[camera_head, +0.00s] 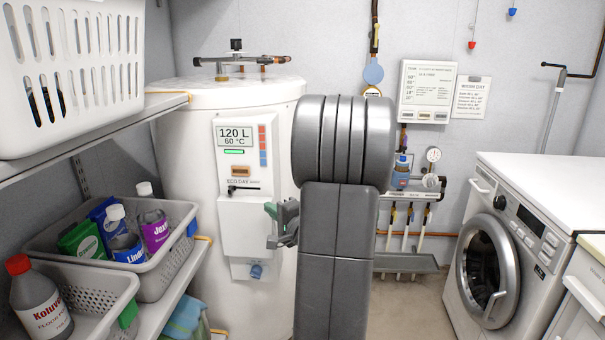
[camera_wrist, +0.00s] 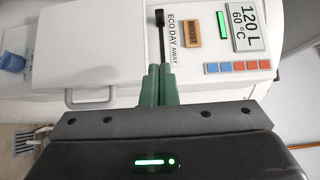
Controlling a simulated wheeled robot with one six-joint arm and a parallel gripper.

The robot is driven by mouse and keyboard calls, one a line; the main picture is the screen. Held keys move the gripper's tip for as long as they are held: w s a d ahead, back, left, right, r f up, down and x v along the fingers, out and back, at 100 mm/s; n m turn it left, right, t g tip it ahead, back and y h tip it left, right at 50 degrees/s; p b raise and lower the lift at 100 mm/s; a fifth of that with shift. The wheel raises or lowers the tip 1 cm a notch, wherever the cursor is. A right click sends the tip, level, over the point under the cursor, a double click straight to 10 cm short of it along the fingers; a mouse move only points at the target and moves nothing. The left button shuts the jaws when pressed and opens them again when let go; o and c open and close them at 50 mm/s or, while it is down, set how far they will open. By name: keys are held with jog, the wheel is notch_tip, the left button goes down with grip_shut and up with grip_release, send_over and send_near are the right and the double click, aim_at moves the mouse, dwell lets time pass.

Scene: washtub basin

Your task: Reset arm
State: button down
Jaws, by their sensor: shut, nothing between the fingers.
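My gripper (camera_head: 271,211) is at the middle of the head view, with its green fingertips pointing left at the front of the white water heater (camera_head: 185,130). In the wrist view its green fingers (camera_wrist: 161,72) are together with nothing held between them. The heater's control panel (camera_head: 248,140) shows 120 L and 60 °C. A black-knobbed lever or slider (camera_wrist: 160,18) lies just beyond the fingertips in the wrist view. I cannot tell whether they touch it. My grey arm hides part of the heater's right side.
At left, a shelf (camera_head: 180,305) holds grey baskets (camera_head: 185,262) with several bottles; a white basket (camera_head: 75,65) sits above. A washing machine (camera_head: 525,240) stands at right. Pipes and a gauge (camera_head: 433,154) line the back wall. Floor (camera_head: 405,305) is clear between.

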aim_at(233, 190)
jog(key=x, duration=0.9)
jog(key=shift+w+a+p, duration=0.15)
jog(key=shift+a+p, duration=0.15)
jog(key=shift+a, duration=0.05)
jog(key=a, duration=0.1)
jog(key=a+p, duration=0.1)
jog(key=a, duration=0.1)
jog(key=shift+w+r, duration=0.1)
jog(key=shift+w, duration=0.1)
jog(key=shift+a, duration=0.4)
jog(key=shift+d, duration=0.1)
